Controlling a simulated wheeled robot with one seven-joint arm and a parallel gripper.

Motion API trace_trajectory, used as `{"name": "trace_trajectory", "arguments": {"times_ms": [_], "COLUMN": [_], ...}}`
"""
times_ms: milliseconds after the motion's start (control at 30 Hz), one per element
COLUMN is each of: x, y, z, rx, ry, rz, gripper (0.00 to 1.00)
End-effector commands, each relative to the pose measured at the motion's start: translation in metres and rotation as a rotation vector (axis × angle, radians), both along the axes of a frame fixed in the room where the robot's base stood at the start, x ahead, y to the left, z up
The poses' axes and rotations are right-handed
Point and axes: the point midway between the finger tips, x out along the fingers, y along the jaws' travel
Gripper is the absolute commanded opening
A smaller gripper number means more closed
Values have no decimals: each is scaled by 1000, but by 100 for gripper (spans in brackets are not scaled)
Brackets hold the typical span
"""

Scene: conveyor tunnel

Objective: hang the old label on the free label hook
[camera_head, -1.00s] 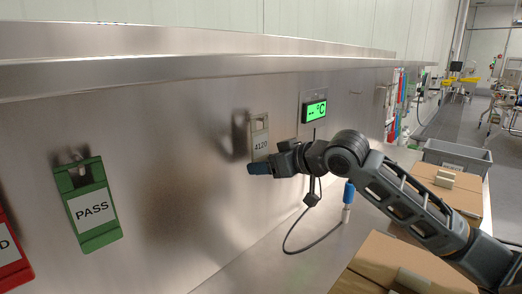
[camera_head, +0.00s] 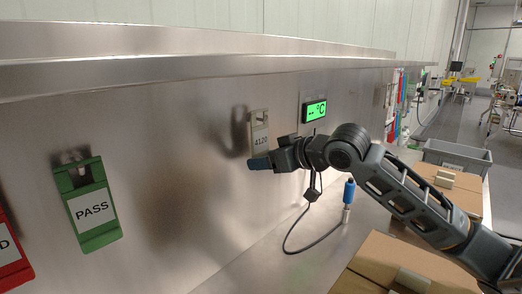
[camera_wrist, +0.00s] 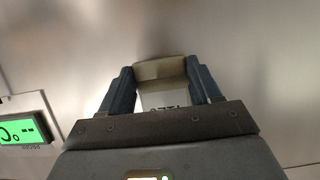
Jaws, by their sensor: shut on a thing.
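The old label is a beige tag (camera_head: 260,128) reading 4120, in front of the steel panel, with its dark shadow to its left. My gripper (camera_head: 261,162) is shut on its lower part, and the tag stands upright above the fingers. In the wrist view the tag (camera_wrist: 161,72) sits between the two blue-grey fingers of my gripper (camera_wrist: 163,88), its print partly hidden. I cannot tell whether a hook is behind the tag. A small hook-like fitting (camera_head: 355,92) shows on the panel farther right, too small to read clearly.
A green PASS tag (camera_head: 93,208) hangs on the panel at left, and a red tag (camera_head: 10,255) is at the left edge. A green-lit temperature display (camera_head: 314,111) is right of the label.

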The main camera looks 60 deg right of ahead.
Motion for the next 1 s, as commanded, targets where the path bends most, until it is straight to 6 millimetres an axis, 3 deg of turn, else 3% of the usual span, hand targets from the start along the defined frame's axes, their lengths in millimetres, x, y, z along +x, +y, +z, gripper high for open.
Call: {"name": "trace_trajectory", "arguments": {"times_ms": [467, 1000], "x": [0, -27], "y": [1, 7], "z": [5, 5], "rx": [0, 0], "ry": [1, 0], "rz": [1, -1], "gripper": [8, 8]}}
